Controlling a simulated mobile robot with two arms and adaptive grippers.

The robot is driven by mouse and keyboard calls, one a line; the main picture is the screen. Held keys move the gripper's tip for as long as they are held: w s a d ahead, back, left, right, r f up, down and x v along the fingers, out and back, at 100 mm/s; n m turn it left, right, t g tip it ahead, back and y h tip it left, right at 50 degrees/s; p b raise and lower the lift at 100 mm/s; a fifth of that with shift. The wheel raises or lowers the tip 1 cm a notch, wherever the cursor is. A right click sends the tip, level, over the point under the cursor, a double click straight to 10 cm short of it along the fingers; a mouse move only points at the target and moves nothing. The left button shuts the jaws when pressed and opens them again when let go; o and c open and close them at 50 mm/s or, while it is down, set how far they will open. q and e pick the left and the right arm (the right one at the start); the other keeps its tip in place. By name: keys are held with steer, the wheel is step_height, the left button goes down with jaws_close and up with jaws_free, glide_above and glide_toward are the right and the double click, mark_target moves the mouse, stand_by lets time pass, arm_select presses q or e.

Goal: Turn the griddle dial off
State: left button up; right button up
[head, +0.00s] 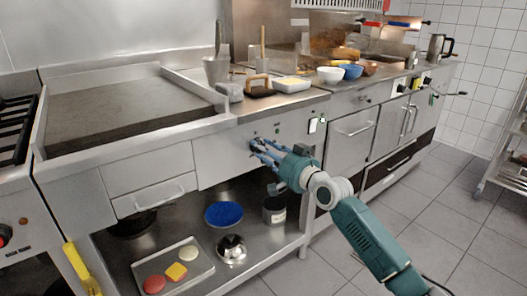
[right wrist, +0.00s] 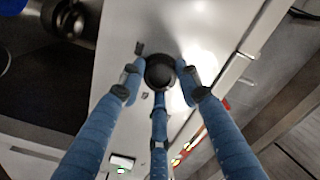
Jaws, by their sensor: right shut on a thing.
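The griddle (head: 130,112) is a dark flat plate with a raised metal rim at the left of the head view. A steel front panel (head: 215,160) runs to its right. In the right wrist view a round black dial (right wrist: 159,72) sticks out of the panel. My right gripper (head: 262,149) has its blue fingers around this dial, two from the sides and one from below, and is shut on it. It also shows in the right wrist view (right wrist: 158,82). In the head view the fingers mostly hide the dial. My left gripper is not in view.
A lit switch (head: 316,125) sits on the panel right of my gripper. Bowls (head: 331,75) and containers stand on the counter above. A lower shelf (head: 255,250) holds a blue plate (head: 223,214), a tray (head: 190,272) and pots. The tiled floor (head: 440,215) at the right is clear.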

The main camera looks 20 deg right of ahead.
steer(key=n, duration=0.2)
steer(key=r+n, duration=0.1)
steer(key=shift+w+d, duration=0.1)
steer(key=shift+d, duration=0.2)
steer(key=shift+n+p, duration=0.3)
steer(key=shift+n, duration=0.7)
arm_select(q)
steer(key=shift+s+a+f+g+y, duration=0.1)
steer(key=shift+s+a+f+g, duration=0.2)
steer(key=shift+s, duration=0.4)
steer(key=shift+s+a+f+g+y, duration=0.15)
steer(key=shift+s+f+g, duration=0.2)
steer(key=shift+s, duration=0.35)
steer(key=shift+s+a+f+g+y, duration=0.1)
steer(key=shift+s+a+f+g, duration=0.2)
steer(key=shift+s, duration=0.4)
arm_select(e)
steer(key=shift+a+n, duration=0.1)
steer(key=shift+n, duration=0.3)
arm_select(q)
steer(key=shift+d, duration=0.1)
arm_select(e)
steer(key=o, duration=1.1)
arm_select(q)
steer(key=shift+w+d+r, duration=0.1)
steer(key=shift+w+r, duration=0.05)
arm_select(e)
steer(key=shift+a+f, duration=0.1)
steer(key=shift+f, duration=0.1)
